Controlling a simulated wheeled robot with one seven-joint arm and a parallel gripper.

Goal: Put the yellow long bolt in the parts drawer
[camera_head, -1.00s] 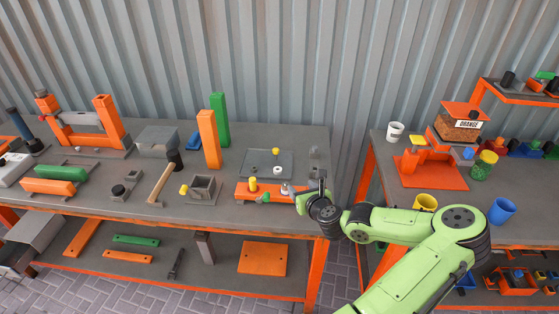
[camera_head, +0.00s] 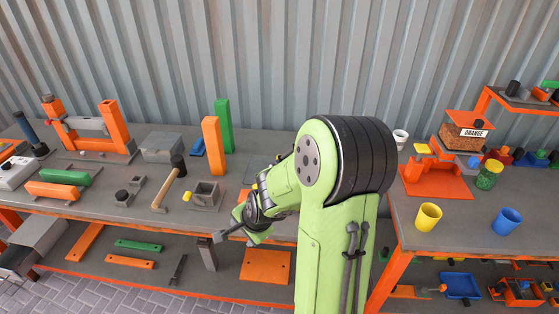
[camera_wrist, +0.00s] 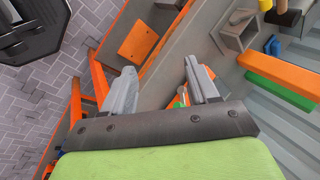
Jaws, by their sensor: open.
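A small yellow piece (camera_head: 187,194) lies on the left bench beside an open square grey box (camera_head: 206,195); I cannot tell whether it is the long bolt. It also shows at the top edge of the wrist view (camera_wrist: 265,5). My gripper (camera_head: 229,228) is at the front edge of the left bench, below and right of that box. In the wrist view my gripper (camera_wrist: 161,76) has its two fingers wide apart with nothing between them. My arm hides much of the orange block and grey plate with yellow pieces. I cannot make out a parts drawer for certain.
An orange upright (camera_head: 212,145) and a green upright (camera_head: 224,125) stand behind the box, with a hammer (camera_head: 169,189) left of it. An orange plate (camera_head: 265,265) lies on the lower shelf. The right bench carries a yellow cup (camera_head: 428,217) and a blue cup (camera_head: 507,221).

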